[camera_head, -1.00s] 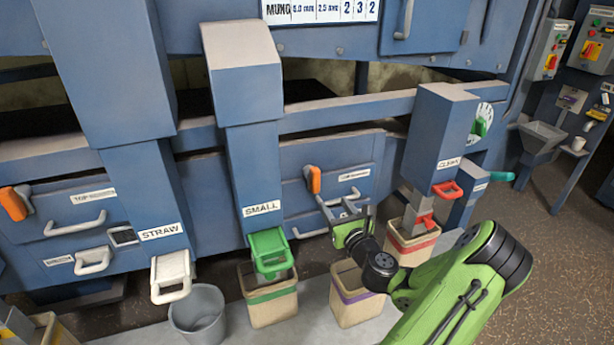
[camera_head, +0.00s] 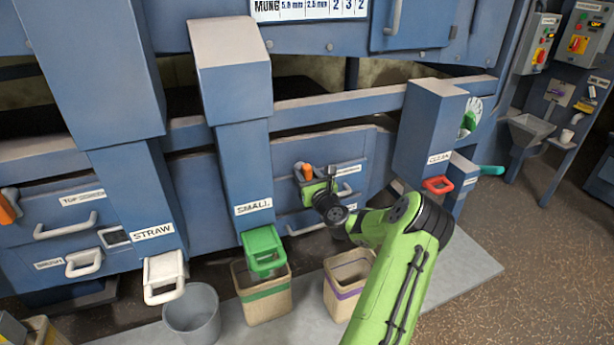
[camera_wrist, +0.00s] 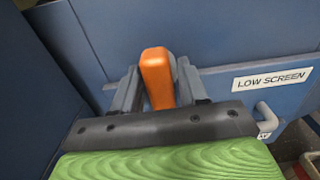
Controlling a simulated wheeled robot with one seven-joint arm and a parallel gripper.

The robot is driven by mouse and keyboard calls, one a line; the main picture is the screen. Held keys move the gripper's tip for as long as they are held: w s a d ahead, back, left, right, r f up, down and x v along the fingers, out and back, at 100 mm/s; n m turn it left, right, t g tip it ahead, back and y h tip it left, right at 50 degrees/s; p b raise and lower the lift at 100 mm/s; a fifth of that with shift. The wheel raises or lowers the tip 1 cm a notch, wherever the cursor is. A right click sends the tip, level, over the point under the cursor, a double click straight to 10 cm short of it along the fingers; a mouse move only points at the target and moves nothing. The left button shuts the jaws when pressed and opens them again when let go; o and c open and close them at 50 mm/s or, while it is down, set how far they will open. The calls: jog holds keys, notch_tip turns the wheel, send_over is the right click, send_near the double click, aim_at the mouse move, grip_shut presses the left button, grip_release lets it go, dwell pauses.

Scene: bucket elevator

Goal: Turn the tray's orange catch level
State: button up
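The orange catch (camera_head: 307,172) stands upright on the blue front of the tray labelled LOW SCREEN (camera_wrist: 235,100). It also shows large in the wrist view (camera_wrist: 157,80). My gripper (camera_head: 318,178) is at the catch, with one grey finger on each side of it. The fingers are open around the catch and very close to it; I cannot tell if either touches it. The tray's handle (camera_head: 303,226) is partly hidden behind my arm.
The SMALL spout with its green gate (camera_head: 264,250) stands to the left. Bins with a green band (camera_head: 263,300) and a purple band (camera_head: 345,290) stand below. The CLEAN spout with its red gate (camera_head: 438,184) is to the right. Another orange catch (camera_head: 8,207) is far left.

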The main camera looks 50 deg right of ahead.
jog(key=c, duration=0.7)
jog(key=shift+n, duration=0.3)
jog(key=n, duration=0.3)
jog(key=shift+w+a+f+n+b, duration=0.1)
jog(key=shift+a+n+b, duration=0.05)
jog(key=shift+n+b, duration=0.15)
jog(key=n+b, duration=0.2)
jog(key=n, duration=0.2)
jog(key=shift+a+f+n, duration=0.1)
jog(key=shift+f+n, duration=0.05)
jog(key=shift+n, duration=0.15)
jog(key=n+b, duration=0.1)
jog(key=n, duration=0.1)
jog(key=n+b, duration=0.2)
jog(key=n, duration=0.1)
jog(key=shift+w+a+f+b, duration=0.1)
jog(key=shift+f+b, duration=0.1)
jog(key=shift+b, duration=0.1)
jog(key=shift+n+b, duration=0.95)
jog(key=shift+n, duration=1.15)
jog(key=o, duration=1)
jog(key=shift+c, duration=0.2)
